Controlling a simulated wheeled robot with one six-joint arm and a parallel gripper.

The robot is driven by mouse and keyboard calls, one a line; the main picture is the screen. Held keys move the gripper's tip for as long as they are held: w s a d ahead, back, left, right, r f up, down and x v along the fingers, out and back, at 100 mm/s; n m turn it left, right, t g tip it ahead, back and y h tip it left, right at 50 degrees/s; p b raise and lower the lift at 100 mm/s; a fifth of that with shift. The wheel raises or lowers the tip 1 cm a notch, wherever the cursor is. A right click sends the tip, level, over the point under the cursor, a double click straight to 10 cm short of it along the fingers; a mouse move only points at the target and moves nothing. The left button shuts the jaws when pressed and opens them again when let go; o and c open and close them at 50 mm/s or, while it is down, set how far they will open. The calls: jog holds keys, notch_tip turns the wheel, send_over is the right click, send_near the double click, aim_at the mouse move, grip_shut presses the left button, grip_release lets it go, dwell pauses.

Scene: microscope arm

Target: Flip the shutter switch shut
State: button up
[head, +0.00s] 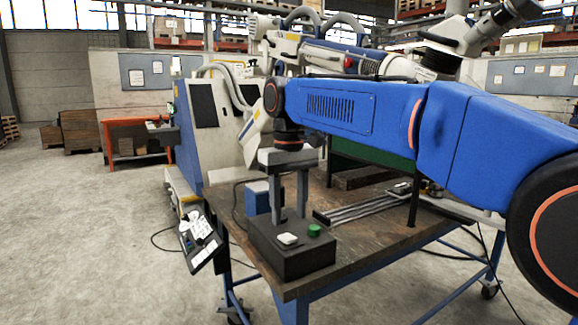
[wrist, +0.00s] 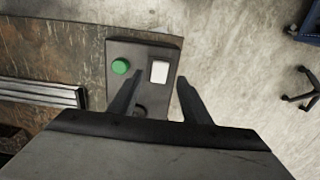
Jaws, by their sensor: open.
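A dark control box (head: 290,262) stands on the near corner of the workbench; it also shows in the wrist view (wrist: 145,48). On its top are a white rectangular switch (head: 288,239) and a round green button (head: 314,230). In the wrist view the white switch (wrist: 159,72) lies between the fingertips, and the green button (wrist: 120,66) is left of the left finger. My gripper (head: 289,216) is open and empty, pointing down above the box; in the wrist view its fingers (wrist: 160,76) are spread. Whether the fingertips touch the box is unclear. Which way the switch is tipped is too small to tell.
Metal rails (head: 365,207) lie on the workbench (head: 345,250) right of the box. A blue box (head: 262,197) stands behind it. A tilted panel with white keys (head: 200,240) is left of the bench. Floor beyond the near edge is clear.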

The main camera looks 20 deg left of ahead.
aim_at(292, 237)
notch_tip(292, 237, up, 12)
jog(key=shift+r, duration=0.2)
dwell(0.6)
jog(key=s+d+f+m+t+y, duration=0.1)
jog(key=d+f+m, duration=0.25)
jog(key=d, duration=1.25)
jog(key=s+d+f+m+t, duration=0.15)
jog(key=d+f, duration=0.35)
jog(key=d, duration=1)
jog(key=s+d+f+m+t, duration=0.1)
jog(key=s+d+f+m, duration=0.1)
jog(key=s+d+f, duration=0.7)
jog(key=s+d+f+m+t+h, duration=0.1)
jog(key=s+d+f+m, duration=0.2)
jog(key=s+d+f, duration=0.7)
notch_tip(292, 237, down, 6)
jog(key=shift+d+r, duration=0.15)
